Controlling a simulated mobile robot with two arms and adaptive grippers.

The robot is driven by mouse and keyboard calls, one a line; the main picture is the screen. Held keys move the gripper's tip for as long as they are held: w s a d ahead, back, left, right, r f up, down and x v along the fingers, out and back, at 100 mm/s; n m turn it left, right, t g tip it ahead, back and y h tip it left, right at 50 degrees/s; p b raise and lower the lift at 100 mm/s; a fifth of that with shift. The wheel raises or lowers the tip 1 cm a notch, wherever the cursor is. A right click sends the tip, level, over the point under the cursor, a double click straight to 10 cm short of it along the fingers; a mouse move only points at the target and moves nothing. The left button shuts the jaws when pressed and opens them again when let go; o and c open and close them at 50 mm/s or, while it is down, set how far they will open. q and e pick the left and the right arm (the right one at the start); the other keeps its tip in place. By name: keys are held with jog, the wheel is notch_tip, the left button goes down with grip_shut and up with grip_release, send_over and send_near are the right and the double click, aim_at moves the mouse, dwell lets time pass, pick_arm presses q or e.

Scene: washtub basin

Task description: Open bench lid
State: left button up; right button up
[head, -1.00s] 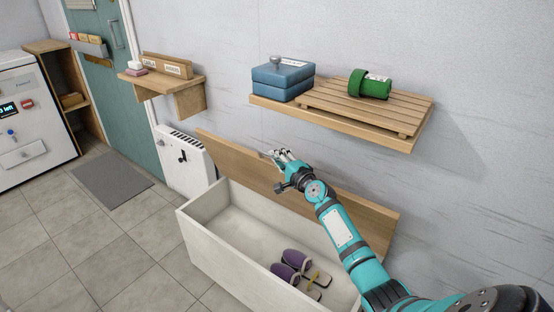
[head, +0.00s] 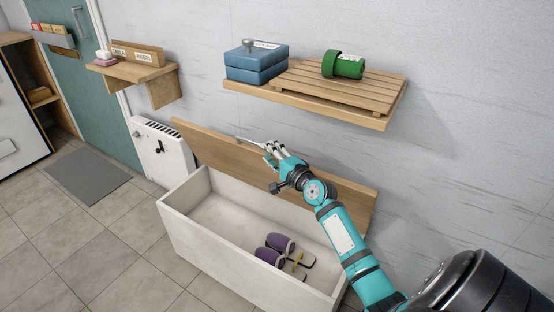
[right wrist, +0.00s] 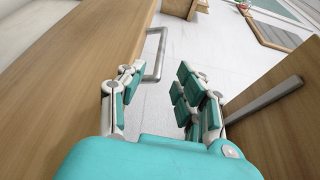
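The white bench (head: 180,225) stands open with its wooden lid (head: 205,143) raised, leaning up near the wall. A thin metal handle (head: 248,140) sits at the lid's upper edge; it also shows in the right wrist view (right wrist: 158,62) on the edge of the wooden board. My right gripper (head: 270,149) is just right of the handle, by the lid's top edge. In the right wrist view its fingers (right wrist: 160,76) are spread with nothing between them, and the handle lies beyond the tips. My left gripper is not in view.
Purple slippers (head: 275,250) lie inside the bench. Above the lid, a slatted wall shelf (head: 350,92) holds a blue box (head: 256,62) and a green cylinder (head: 343,64). A radiator (head: 160,150) stands left of the bench. The tiled floor in front is clear.

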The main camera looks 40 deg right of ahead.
jog(key=s, duration=0.4)
jog(key=shift+a, duration=0.1)
dwell(0.4)
